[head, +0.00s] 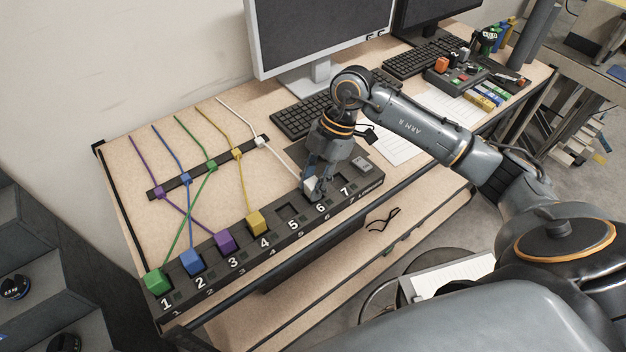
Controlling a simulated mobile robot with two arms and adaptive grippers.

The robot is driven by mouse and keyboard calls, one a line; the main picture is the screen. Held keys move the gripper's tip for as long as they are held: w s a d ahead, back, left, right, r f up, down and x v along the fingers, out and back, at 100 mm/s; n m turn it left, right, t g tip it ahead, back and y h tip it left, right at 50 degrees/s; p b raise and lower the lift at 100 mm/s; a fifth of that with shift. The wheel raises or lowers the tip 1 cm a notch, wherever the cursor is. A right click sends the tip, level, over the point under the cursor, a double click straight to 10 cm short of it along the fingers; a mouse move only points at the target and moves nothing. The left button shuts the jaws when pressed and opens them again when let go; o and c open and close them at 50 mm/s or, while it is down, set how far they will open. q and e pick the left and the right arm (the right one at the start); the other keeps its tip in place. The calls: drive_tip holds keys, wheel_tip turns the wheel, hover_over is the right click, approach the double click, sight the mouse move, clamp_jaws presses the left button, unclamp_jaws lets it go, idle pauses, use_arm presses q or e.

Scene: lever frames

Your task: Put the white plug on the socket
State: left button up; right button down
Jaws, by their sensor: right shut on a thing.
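The white plug (309,185) is on a white cable and sits between the fingers of my right gripper (313,186). My right gripper points down and is shut on it, at socket 6 of the numbered socket strip (279,240). The fingers hide most of the plug, so I cannot tell whether it is seated in the socket or just above it. The green plug (156,281) is at 1, the blue plug (192,261) at 2, the purple plug (224,242) at 3 and the yellow plug (257,222) at 4. Socket 5 and socket 7 look empty. My left gripper is out of view.
A dark cable bar (180,182) with coloured clips lies behind the strip, and the cables cross the desk between them. A keyboard (300,117) and a monitor (320,35) stand behind my right arm. A control box (456,75) is at the far right.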

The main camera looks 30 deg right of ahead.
drive_tip(key=shift+f, duration=0.25)
drive_tip(key=c, duration=0.6)
unclamp_jaws()
wheel_tip(320, 180, up, 7)
drive_tip(key=p, duration=0.6)
drive_tip(key=shift+r, duration=0.1)
